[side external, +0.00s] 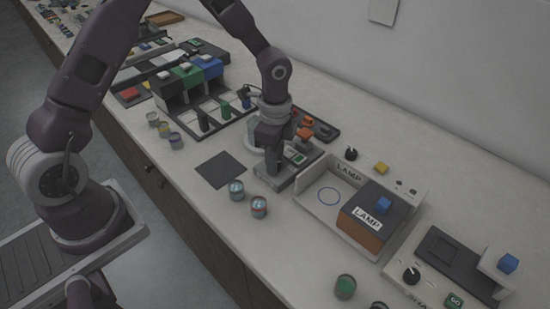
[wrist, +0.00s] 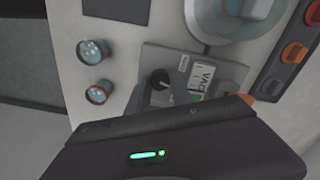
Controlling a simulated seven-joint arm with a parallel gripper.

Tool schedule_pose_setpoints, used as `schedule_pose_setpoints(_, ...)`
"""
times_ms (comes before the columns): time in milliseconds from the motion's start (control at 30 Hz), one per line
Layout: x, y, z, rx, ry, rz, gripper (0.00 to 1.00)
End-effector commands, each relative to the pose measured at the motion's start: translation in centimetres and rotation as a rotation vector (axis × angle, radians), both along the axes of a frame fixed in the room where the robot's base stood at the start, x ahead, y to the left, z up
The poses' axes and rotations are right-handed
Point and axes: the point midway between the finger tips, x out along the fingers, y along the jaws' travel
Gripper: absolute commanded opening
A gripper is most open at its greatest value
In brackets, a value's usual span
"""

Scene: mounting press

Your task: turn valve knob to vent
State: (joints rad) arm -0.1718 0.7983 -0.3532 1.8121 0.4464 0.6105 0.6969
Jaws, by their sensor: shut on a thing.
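The valve knob (wrist: 159,79) is a small black knob on the grey unit labelled VAC (wrist: 204,76), seen in the wrist view. My gripper (wrist: 163,90) is down at this knob, with its fingers on either side of it, shut on it. In the side view my gripper (side external: 272,174) points down over the near end of the grey unit (side external: 287,184) and hides the knob. The pointer direction of the knob and any vent mark cannot be read.
Two small jars (side external: 237,190) (side external: 259,206) stand in front of the unit, near a dark square mat (side external: 220,169). A round clear-topped chamber (wrist: 232,12) is beside the unit.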

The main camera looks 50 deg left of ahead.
Motion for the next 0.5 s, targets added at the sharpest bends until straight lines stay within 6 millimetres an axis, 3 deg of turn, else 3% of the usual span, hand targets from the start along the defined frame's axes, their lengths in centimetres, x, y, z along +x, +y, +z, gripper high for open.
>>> schedule_pose_setpoints(500, -0.01, -0.01, 0.09, 0.001, -0.002, 0.487, 0.00)
